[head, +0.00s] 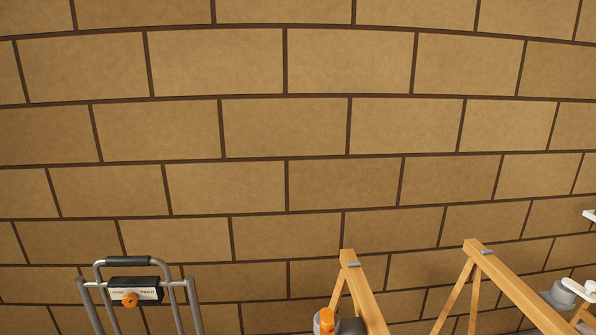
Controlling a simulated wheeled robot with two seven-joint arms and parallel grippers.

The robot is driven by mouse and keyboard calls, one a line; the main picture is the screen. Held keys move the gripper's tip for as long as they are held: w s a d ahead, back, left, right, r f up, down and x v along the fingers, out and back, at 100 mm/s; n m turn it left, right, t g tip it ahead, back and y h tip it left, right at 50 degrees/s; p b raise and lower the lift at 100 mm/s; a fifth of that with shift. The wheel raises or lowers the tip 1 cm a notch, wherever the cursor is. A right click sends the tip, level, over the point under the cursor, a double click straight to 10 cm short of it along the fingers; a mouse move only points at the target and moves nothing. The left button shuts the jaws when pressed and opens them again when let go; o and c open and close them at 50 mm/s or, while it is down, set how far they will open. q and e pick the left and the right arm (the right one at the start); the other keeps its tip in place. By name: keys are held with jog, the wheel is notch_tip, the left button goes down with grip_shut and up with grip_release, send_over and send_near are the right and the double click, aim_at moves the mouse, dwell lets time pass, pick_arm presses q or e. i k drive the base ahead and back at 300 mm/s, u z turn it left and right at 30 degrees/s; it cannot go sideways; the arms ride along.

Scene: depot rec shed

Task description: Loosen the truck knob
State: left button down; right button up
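The truck (197,312), a grey tubular hand truck, stands at the lower left in front of the brick wall. Its top handle has a black grip (128,261). A dark box (148,284) with a pale label sits across the frame below the grip. The label seems to read "LOOSE" at left and "TIGHT" at right. The orange truck knob (130,300) is on the front of this box, low and near its middle. Its exact turn is too small to tell. The truck's lower part is cut off. Neither of my grippers shows.
Two wooden A-shaped frames (362,290) (505,280) stand at the lower middle and right. A grey round thing with an orange top (327,319) is beside the nearer one. White and grey parts at the right edge are unclear. A tan brick wall (290,125) fills the background.

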aim_at(129, 300)
jog(key=u, duration=1.05)
